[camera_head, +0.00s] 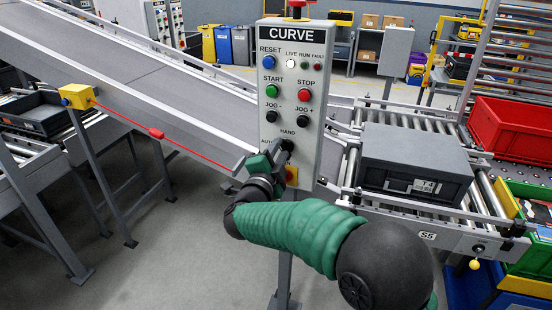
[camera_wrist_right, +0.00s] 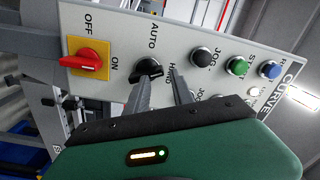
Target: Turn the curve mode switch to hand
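The curve mode switch (camera_wrist_right: 148,70) is a black knob on the grey CURVE panel (camera_head: 319,140), between the labels AUTO and HAND. In the head view the switch (camera_head: 287,145) is partly covered by my right gripper (camera_head: 266,155). In the right wrist view, the right gripper's (camera_wrist_right: 163,82) two grey fingers are apart with nothing held between them. One finger overlaps the lower part of the knob; the other lies beside it, over the HAND side. I cannot tell whether the finger touches the knob, nor clearly where the knob points. My left gripper is not in view.
A red OFF/ON rotary switch (camera_wrist_right: 85,60) on a yellow plate is beside the mode switch. Push buttons sit above it on the panel. A red pull cord (camera_head: 190,145) runs left to a yellow box (camera_head: 77,96). A grey tote (camera_head: 415,160) stands on rollers at right.

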